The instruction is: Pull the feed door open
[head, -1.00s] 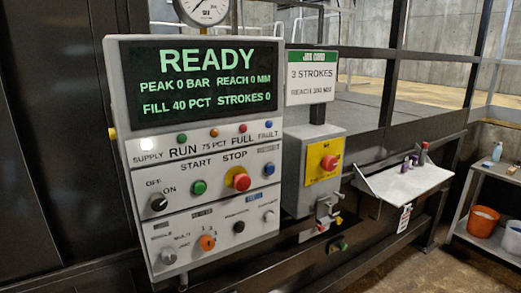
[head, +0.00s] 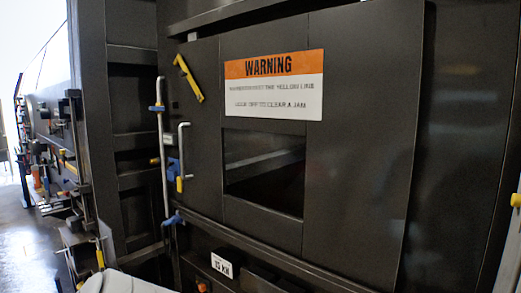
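The feed door appears to be the dark panel (head: 350,200) in the middle of the head view, with an orange and white warning sign (head: 273,85) at its upper part. A rectangular opening (head: 264,172) below the sign shows a dark inside. A vertical light-grey handle (head: 183,150) with a yellow lower part stands out at the panel's left side. A yellow lever (head: 188,78) sits tilted above it. The panel looks flush with its surroundings, but I cannot tell for sure whether it is fully shut. Neither of my grippers is in view.
A long vertical bar (head: 163,150) with blue brackets stands just left of the handle. Dark frame posts and equipment (head: 60,160) fill the left. A small white label (head: 222,265) is below the panel. A yellow-ended part (head: 516,200) shows at the right edge.

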